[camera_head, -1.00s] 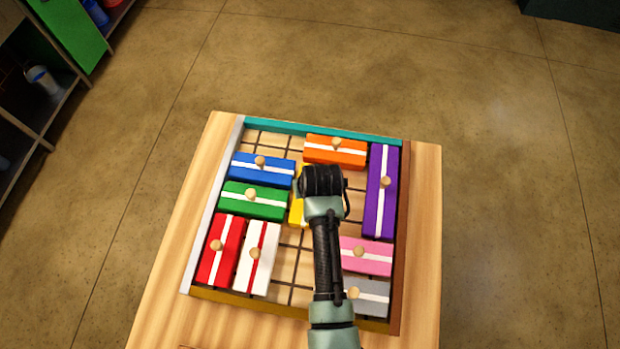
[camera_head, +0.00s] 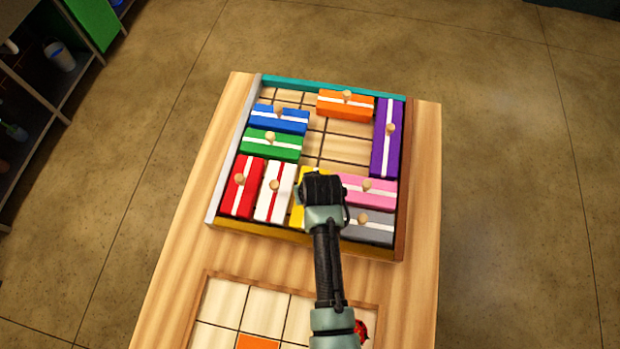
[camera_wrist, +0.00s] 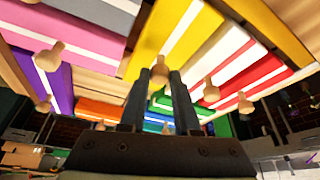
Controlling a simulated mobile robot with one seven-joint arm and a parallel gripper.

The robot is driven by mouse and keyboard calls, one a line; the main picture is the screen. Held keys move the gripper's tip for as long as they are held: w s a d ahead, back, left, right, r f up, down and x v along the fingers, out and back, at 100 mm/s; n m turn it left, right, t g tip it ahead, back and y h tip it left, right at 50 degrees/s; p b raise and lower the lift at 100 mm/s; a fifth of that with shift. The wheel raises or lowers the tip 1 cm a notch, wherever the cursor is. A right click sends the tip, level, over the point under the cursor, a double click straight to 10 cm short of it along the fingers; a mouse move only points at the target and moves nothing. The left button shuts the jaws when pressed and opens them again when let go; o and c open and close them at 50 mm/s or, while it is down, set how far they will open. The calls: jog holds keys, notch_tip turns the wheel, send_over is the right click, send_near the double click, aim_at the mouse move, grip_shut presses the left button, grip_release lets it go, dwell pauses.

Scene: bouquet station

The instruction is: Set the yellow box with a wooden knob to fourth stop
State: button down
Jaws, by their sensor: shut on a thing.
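The yellow box (camera_head: 299,213) has a white stripe and lies lengthwise in the tray (camera_head: 225,229), between the white box and the pink and grey boxes. Its near end is at or close to the tray's front wall; my arm hides the exact contact. My gripper (camera_head: 322,192) is over the yellow box and hides most of it. I see no stop markings.
The white box (camera_head: 274,192) lies left of the yellow box, with the red box (camera_head: 242,190) beyond. The pink box (camera_head: 366,191) and grey box (camera_head: 367,229) lie right. Green, blue, orange and purple boxes stand farther back. Bare grid (camera_head: 335,150) lies behind the yellow box.

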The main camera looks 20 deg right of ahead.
jog(key=shift+s+a+f, duration=0.15)
jog(key=shift+a, duration=0.05)
jog(key=c, duration=0.6)
grip_release()
jog(key=shift+c, duration=0.2)
jog(key=shift+r, duration=0.4)
jog(key=d+b+v, duration=0.1)
jog(key=v, duration=1.1)
jog(key=shift+s+a, duration=0.15)
jog(key=shift+a, duration=0.3)
jog(key=shift+r, duration=0.1)
